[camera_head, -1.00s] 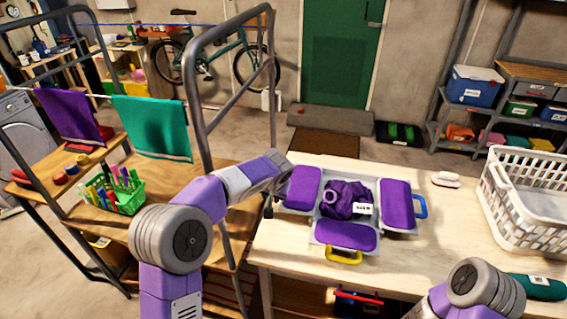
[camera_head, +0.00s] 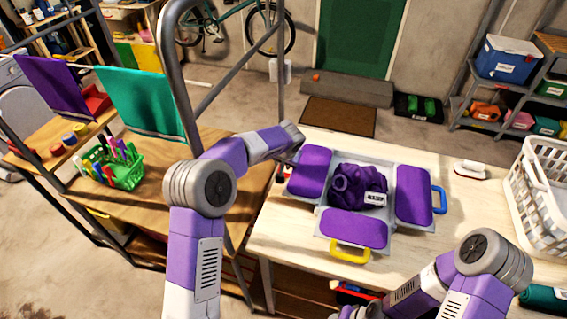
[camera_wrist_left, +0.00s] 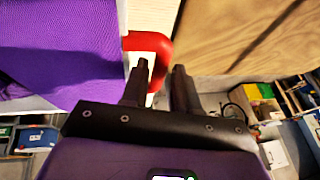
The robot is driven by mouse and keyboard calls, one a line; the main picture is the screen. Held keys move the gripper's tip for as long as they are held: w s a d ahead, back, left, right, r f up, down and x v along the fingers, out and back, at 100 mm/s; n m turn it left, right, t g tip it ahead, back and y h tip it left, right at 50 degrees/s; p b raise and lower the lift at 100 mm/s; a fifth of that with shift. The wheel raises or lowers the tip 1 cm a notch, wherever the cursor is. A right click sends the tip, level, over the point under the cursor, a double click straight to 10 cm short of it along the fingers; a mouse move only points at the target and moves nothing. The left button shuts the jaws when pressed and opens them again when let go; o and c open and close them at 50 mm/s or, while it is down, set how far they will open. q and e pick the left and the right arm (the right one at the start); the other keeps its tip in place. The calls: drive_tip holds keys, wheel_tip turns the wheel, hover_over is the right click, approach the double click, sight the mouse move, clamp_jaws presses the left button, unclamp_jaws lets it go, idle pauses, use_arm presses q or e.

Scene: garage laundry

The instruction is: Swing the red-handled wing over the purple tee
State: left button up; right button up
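The purple tee (camera_head: 358,187) lies bunched, with a white label, in the middle of a folding board with three purple wings. The left wing (camera_head: 308,173) lies flat beside the tee. In the head view the left gripper (camera_head: 283,172) is at the board's left edge. My right arm is low at the right; its gripper is not visible.
The right wing (camera_head: 414,195) has a blue handle (camera_head: 439,200) and the front wing (camera_head: 353,228) a yellow handle (camera_head: 350,251). A white basket (camera_head: 540,190) stands at the table's right. A grey rail (camera_head: 172,70) rises left of my left arm.

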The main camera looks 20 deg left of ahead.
use_arm(q)
clamp_jaws()
drive_tip(key=shift+r, duration=0.1)
idle(0.4)
